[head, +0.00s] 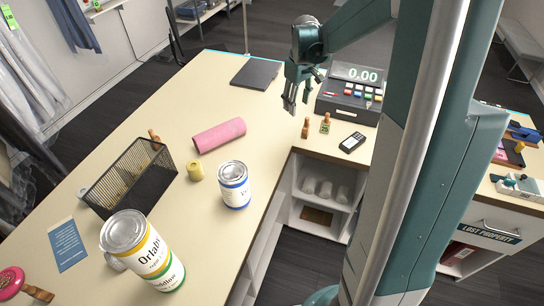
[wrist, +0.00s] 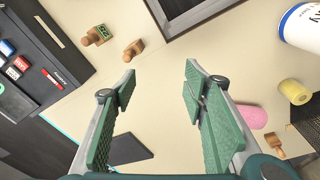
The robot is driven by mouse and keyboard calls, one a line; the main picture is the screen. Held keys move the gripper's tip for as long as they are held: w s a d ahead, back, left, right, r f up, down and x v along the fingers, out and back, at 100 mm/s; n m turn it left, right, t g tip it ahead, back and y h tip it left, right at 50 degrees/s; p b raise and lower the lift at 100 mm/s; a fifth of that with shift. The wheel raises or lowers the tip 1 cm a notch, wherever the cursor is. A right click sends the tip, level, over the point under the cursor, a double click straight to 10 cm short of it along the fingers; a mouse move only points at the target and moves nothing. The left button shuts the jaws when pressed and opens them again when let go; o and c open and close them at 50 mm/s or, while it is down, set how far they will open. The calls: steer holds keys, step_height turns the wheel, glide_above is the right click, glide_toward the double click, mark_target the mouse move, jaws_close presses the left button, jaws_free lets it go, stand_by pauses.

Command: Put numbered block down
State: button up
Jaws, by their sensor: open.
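The numbered block (head: 325,122), a small wooden piece with a green numbered face, rests on the counter in front of the cash register. In the wrist view the numbered block (wrist: 97,35) is at the upper left, beyond the fingertips. A similar wooden piece (head: 305,128) stands just left of it; it also shows in the wrist view (wrist: 133,50). My gripper (head: 292,105) hangs above the counter, to the left of both pieces. In the wrist view my gripper (wrist: 158,75) has its green-padded fingers spread wide, with only bare counter between them. It touches neither piece.
The cash register (head: 350,95) stands behind the block, and a black handheld device (head: 352,142) lies to its right. A dark folder (head: 255,73), pink roll (head: 219,135), yellow cylinder (head: 195,170), white can (head: 234,185) and mesh basket (head: 130,178) occupy the left counter. The counter's inner edge is close by.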

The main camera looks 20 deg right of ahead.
steer(key=s+a+r+m+t, duration=0.1)
steer(key=s+a+r+t, duration=0.2)
steer(key=s+a+r, duration=0.9)
steer(key=s+a+f+m+t, duration=0.1)
steer(key=s+a, duration=0.5)
steer(key=s, duration=0.2)
steer(key=s+a+f+t, duration=0.1)
steer(key=s+a+t, duration=0.1)
steer(key=s+a, duration=0.4)
steer(key=shift+s+a+m+y, duration=0.3)
steer(key=shift+s+a+m, duration=0.1)
steer(key=shift+s, duration=1.2)
step_height(320, 180, down, 11)
steer(key=b, duration=1.1)
steer(key=shift+r, duration=0.1)
